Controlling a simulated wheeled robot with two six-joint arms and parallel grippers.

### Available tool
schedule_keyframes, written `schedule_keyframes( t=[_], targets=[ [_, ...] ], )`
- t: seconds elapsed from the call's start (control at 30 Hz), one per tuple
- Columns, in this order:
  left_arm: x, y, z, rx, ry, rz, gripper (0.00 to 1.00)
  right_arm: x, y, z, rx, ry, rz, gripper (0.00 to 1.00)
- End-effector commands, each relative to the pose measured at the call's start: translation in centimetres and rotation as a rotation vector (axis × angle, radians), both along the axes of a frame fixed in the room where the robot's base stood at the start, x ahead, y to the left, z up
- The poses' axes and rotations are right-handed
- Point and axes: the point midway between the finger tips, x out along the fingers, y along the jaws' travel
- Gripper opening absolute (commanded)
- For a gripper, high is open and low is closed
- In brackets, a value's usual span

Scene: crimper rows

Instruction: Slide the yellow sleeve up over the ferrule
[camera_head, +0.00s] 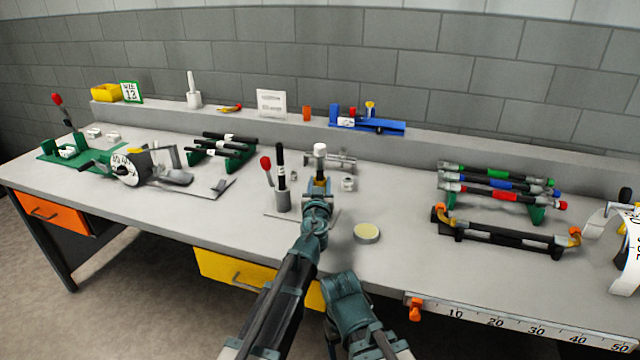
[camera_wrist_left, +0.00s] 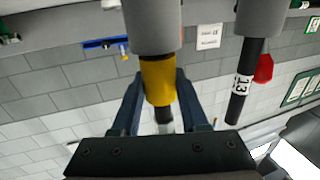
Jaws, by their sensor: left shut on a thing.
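A black hose stands upright in a grey holder. At its top is a silver-white ferrule (camera_head: 320,149). The yellow sleeve (camera_head: 321,186) is around the hose low down, below the ferrule, with black hose showing between them. My left gripper (camera_head: 318,194) is shut on the sleeve from the near side. In the left wrist view, which is upside down, the yellow sleeve (camera_wrist_left: 158,82) sits between the two fingers, close by the end of the grey holder (camera_wrist_left: 152,25). The ferrule (camera_wrist_left: 166,129) is pale and partly hidden there behind my gripper's body. My right gripper is not in view.
Just left, another grey holder (camera_head: 282,201) carries a labelled black hose (camera_head: 280,160), near a red-knobbed lever (camera_head: 266,165). A round yellow-topped tin (camera_head: 367,233) stands right. Racks of hoses (camera_head: 500,187) lie further right. The bench front between the tin and ruler (camera_head: 520,327) is clear.

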Motion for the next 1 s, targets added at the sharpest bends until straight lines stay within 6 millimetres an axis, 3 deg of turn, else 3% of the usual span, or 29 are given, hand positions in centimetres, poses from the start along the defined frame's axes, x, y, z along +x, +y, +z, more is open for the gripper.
schedule_keyframes(
  t=[0.27,0.57,0.87,0.9,1.0],
  targets=[
    [0.0,0.0,0.5,-0.001,0.000,0.000,0.00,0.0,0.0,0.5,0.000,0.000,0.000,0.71],
    [0.0,0.0,3.7,0.000,0.000,0.000,0.00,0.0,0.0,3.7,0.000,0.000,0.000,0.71],
    [0.0,0.0,3.5,0.000,0.000,0.000,0.00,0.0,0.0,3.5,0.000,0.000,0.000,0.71],
    [0.0,0.0,3.5,0.000,0.000,0.000,0.45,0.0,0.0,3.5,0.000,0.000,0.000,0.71],
    [0.0,0.0,3.5,0.000,0.000,0.000,0.63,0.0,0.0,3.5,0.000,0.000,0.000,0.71]
  ],
)
